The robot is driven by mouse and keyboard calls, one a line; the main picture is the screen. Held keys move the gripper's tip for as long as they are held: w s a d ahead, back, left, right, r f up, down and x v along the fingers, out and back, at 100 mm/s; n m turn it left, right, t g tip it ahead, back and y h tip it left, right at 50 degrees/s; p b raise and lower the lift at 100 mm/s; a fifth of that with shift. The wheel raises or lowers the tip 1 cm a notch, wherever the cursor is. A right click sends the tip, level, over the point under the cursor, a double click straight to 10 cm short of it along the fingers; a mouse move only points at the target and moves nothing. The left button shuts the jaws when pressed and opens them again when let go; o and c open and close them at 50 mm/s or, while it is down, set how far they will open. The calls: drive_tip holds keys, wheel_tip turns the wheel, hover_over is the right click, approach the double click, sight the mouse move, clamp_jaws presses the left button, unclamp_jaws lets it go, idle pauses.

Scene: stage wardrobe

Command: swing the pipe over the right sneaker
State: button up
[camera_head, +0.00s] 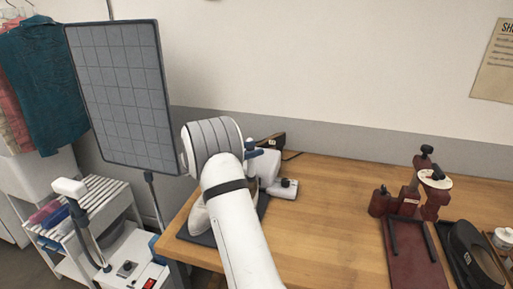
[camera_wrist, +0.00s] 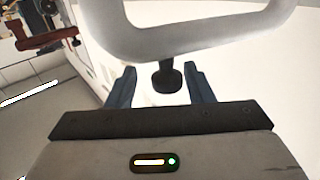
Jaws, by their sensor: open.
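A pale curved tube (camera_wrist: 190,42), which looks like the pipe, crosses the top of the wrist view. A black knob (camera_wrist: 167,78) stands below it, between the fingers of my gripper (camera_wrist: 162,86). The dark blue fingers are apart, and I see no contact with the knob. Behind is a bright white surface. In the head view, a white device with a black knob (camera_head: 286,183) sits on the table beside my arm, which hides much of it.
The wooden table (camera_head: 330,215) is clear in the middle. A grey gridded panel (camera_head: 120,95) stands at the left, above a white slatted rack (camera_head: 95,200).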

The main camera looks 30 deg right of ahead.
drive_tip(key=shift+r, duration=0.1)
drive_tip(key=a, duration=0.8)
drive_tip(key=shift+w+p, duration=0.15)
drive_tip(key=shift+p, duration=0.25)
drive_tip(key=shift+w+d, duration=0.1)
